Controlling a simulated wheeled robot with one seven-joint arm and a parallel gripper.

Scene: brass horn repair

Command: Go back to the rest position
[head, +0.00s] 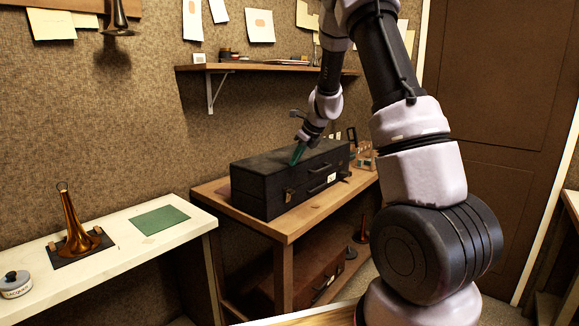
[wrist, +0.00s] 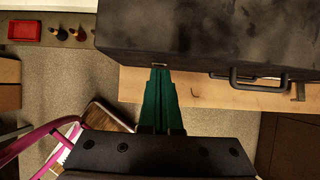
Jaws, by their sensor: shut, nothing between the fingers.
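My gripper (head: 298,154) has green fingers and points down over the black case, near its top front edge in the head view. In the wrist view the fingers (wrist: 160,75) are together with nothing between them. Their tips overlap the case's edge beside a small brass-coloured fitting; I cannot tell whether they touch it. The black case (head: 265,186) is closed and stands on a wooden bench. The case (wrist: 200,30) fills the upper right of the wrist view, with a dark handle (wrist: 255,83) on its front.
The wooden bench (head: 292,228) has a lower shelf. A white table (head: 110,258) at left holds a green mat (head: 160,219), a brass horn bell (head: 76,230) and a lacquer jar (head: 15,285). A wall shelf (head: 262,68) hangs behind my arm. A red tray (wrist: 24,32) shows in the wrist view.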

